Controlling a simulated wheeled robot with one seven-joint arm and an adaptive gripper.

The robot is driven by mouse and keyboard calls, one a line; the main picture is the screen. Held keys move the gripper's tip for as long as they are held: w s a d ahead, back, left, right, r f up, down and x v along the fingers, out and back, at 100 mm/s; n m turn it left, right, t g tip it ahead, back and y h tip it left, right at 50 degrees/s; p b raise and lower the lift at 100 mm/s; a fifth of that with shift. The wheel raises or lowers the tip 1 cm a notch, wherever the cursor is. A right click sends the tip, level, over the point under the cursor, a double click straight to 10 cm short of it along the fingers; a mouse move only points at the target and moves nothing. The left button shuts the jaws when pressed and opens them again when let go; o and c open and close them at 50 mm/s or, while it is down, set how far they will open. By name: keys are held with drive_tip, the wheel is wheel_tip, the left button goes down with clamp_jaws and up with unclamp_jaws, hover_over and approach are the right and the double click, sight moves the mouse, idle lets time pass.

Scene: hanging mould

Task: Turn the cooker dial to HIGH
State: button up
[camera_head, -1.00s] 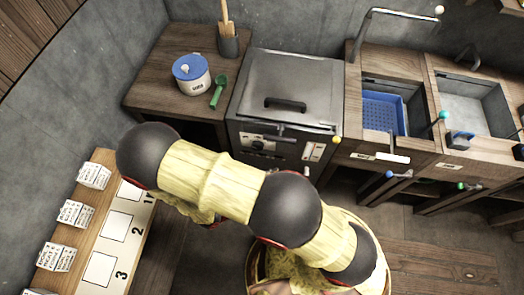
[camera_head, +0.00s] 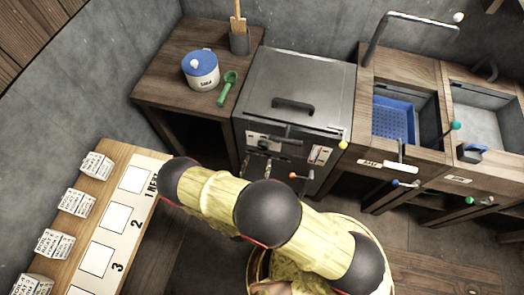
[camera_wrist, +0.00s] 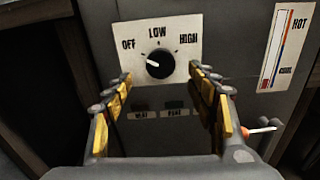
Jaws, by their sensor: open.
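The cooker (camera_head: 295,85) is a dark grey box with a handled lid, standing against the back wall. Its dial (camera_wrist: 160,65) is a black round knob on a white plate marked OFF, LOW and HIGH. The white pointer is on the knob's left side, turned towards OFF. My gripper (camera_wrist: 160,74) is open, with its yellow-padded fingers to the left and right of the dial and a little below its centre in the wrist view. Nothing is between the fingers. I cannot tell how far the tips are from the plate. In the head view, part of the gripper shows before the cooker front.
A HOT-marked gauge (camera_wrist: 283,48) is right of the dial, with a small orange-tipped lever (camera_wrist: 263,130) below. Sinks with a blue basket (camera_head: 393,120) are right of the cooker.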

sight(262, 148)
drive_tip(key=shift+b+x, duration=0.6)
drive_tip(key=shift+x, duration=2.5)
drive_tip(key=shift+c, duration=0.2)
drive_tip(key=c, duration=1.1)
